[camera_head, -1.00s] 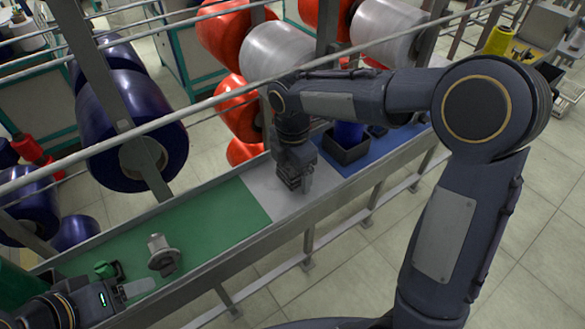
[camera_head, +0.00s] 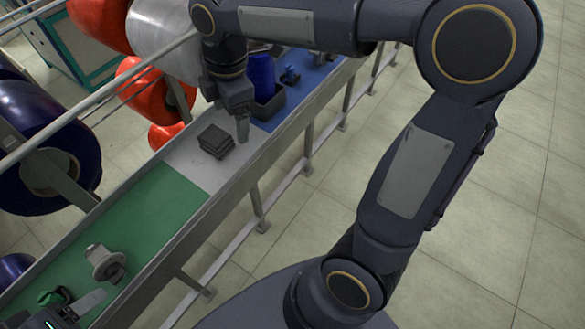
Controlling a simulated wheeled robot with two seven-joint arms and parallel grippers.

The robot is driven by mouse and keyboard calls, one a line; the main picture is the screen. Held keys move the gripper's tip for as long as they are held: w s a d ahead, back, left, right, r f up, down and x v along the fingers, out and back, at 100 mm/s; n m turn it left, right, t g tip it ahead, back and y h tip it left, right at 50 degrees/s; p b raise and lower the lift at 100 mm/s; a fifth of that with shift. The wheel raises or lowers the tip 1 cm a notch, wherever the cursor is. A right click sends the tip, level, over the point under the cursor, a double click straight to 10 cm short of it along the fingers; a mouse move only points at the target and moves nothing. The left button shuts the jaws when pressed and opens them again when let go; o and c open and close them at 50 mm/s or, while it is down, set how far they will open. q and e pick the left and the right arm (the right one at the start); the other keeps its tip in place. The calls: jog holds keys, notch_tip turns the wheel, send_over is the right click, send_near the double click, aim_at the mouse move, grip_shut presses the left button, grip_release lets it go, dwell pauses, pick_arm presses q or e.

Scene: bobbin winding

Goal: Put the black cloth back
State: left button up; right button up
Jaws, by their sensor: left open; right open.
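The black cloth (camera_head: 216,141) appears as a small folded dark stack lying on the pale grey section (camera_head: 182,160) of the long bench. My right gripper (camera_head: 243,130) is open and empty, pointing down just right of the cloth; I cannot tell whether a finger touches it. My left gripper (camera_head: 88,305) is low at the left, over the green section (camera_head: 150,222), partly cut off by the frame edge. It is open, near a metal bobbin (camera_head: 104,262).
Rails and large spools stand behind the bench.

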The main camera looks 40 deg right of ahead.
jog(key=s+d+f+m+t+y, duration=0.1)
jog(key=s+d+f+m+t, duration=0.1)
jog(key=s+m, duration=0.7)
jog(key=s+d+f+m+t+y, duration=0.1)
jog(key=s+d+f+m+t, duration=0.1)
jog(key=s+m, duration=0.7)
jog(key=shift+f+m+t+y, duration=0.15)
jog(key=shift+m+t+y, duration=0.3)
jog(key=shift+m, duration=0.35)
jog(key=shift+s+d, duration=0.1)
